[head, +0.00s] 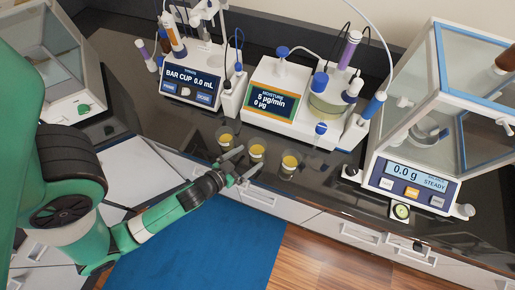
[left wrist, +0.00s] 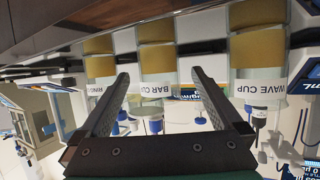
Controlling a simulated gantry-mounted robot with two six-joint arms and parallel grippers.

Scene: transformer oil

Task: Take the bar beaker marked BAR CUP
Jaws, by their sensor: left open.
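Three small clear beakers with yellow liquid stand in a row on the dark bench. The middle one (head: 257,151) is the BAR CUP beaker; its label reads in the left wrist view (left wrist: 155,65), where everything appears upside down. My left gripper (head: 251,158) is open, at bench level just in front of the middle beaker. In the left wrist view the fingers (left wrist: 162,75) point at the BAR CUP beaker, one toward each side. I cannot tell whether the fingertips touch it. My right gripper is not in view.
The WAVE CUP beaker (left wrist: 257,50) and a beaker with a partly hidden label (left wrist: 99,62) flank it closely. Behind stand a titrator reading BAR CUP 6.0 mL (head: 190,83) and a moisture meter (head: 273,100). A balance (head: 413,180) stands at right.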

